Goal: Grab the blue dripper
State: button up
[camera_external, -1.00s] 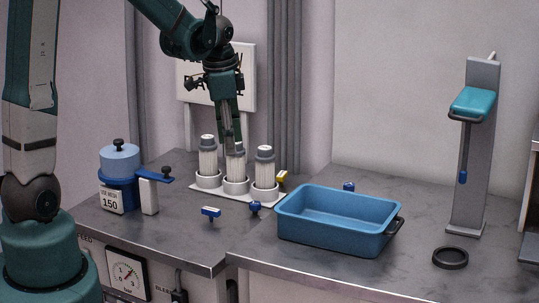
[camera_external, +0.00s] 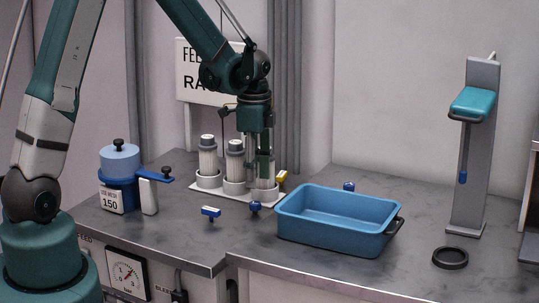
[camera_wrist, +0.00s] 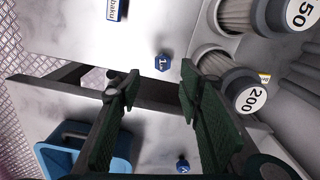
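Several small blue pieces lie on the grey worktop. A blue piece with a white mark (camera_external: 254,208) sits right of the middle; it also shows in the wrist view (camera_wrist: 161,62), between and beyond my fingers. A second blue piece (camera_external: 348,186) sits behind the tray. A blue piece with a white label (camera_external: 210,212) lies to the left. I cannot tell by shape which is the dripper. My gripper (camera_external: 262,165) points down at the rightmost white cylinder, above the worktop. In the wrist view my gripper (camera_wrist: 160,90) is open, with nothing between the fingers.
White-ribbed cylinders (camera_external: 208,160) stand on a pale rack (camera_external: 205,190) beside my gripper. A yellow piece (camera_external: 282,175) lies near it. A blue tray (camera_external: 340,230) stands to the right, with a black ring (camera_external: 450,258) beyond. A blue canister (camera_external: 120,160) stands left. Front worktop is clear.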

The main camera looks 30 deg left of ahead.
aim_at(255, 203)
jog(key=shift+f, duration=1.3)
jog(key=shift+f, duration=0.15)
jog(key=shift+w+a+f+b, duration=0.1)
jog(key=shift+f+b, duration=0.1)
jog(key=shift+f, duration=0.6)
jog(key=shift+w+d+f+b, duration=0.1)
jog(key=shift+f+b, duration=0.1)
jog(key=shift+f, duration=0.65)
jog(key=shift+w+a+f+b, duration=0.1)
jog(key=shift+f+b, duration=0.1)
jog(key=shift+f, duration=0.6)
jog(key=c, duration=0.7)
